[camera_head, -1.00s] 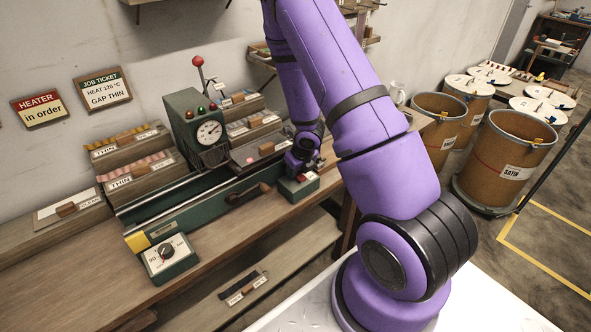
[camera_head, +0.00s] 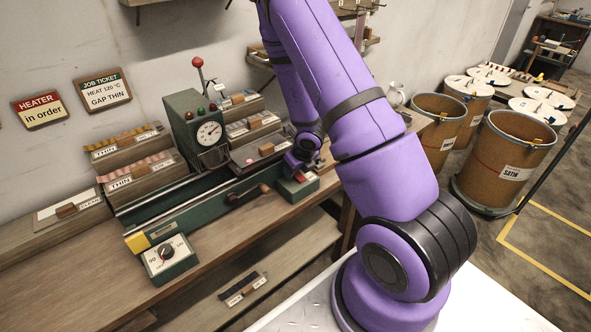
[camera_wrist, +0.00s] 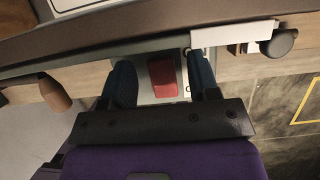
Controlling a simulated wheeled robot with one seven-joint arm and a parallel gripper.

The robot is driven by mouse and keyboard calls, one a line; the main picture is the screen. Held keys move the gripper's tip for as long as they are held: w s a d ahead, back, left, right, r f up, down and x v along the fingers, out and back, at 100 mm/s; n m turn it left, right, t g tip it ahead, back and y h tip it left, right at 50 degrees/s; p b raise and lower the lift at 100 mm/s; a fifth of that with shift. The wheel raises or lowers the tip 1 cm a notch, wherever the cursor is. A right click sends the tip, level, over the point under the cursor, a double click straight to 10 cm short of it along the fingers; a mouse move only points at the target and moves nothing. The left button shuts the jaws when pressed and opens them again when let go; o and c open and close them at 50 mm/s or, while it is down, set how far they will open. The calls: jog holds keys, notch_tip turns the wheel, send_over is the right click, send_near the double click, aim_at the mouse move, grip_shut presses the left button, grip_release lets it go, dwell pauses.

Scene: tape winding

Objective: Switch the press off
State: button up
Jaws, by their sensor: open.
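The press (camera_head: 165,222) is a long green machine on the wooden bench, with an upright dial housing (camera_head: 190,104) at its back. A small green and white switch box with a red rocker switch (camera_head: 300,178) is at its right end. My gripper (camera_head: 299,164) is right at this box, pointing down. In the wrist view the red switch (camera_wrist: 161,77) shows between the two open, dark fingers of my gripper (camera_wrist: 160,66). The fingers hold nothing. I cannot tell whether a finger touches the switch, nor which way the rocker is tipped.
A temperature knob box (camera_head: 168,257) sits at the front left of the press. A crank handle (camera_head: 250,194) sticks out of its front; stepped racks (camera_head: 140,175) stand at left. A mug (camera_head: 394,95) stands behind my arm. Brown drums (camera_head: 500,160) stand on the right.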

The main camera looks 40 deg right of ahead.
aim_at(302, 180)
jog(key=v, duration=1)
jog(key=shift+r, duration=0.3)
jog(key=s+a+r+n+t+y, duration=0.1)
jog(key=a+r+n+y, duration=0.1)
jog(key=a+r+n, duration=0.7)
jog(key=s+a+r+n+t+y, duration=0.1)
jog(key=s+a+r+n+y, duration=0.15)
jog(key=a+r+n, duration=0.5)
jog(key=s+d+r+n+g+h, duration=0.1)
jog(key=s+r+n+h, duration=0.3)
jog(key=s+r+n, duration=1.2)
jog(key=s+n, duration=0.2)
jog(key=n, duration=0.1)
jog(key=shift+h, duration=0.35)
jog(key=shift+d+r, duration=0.1)
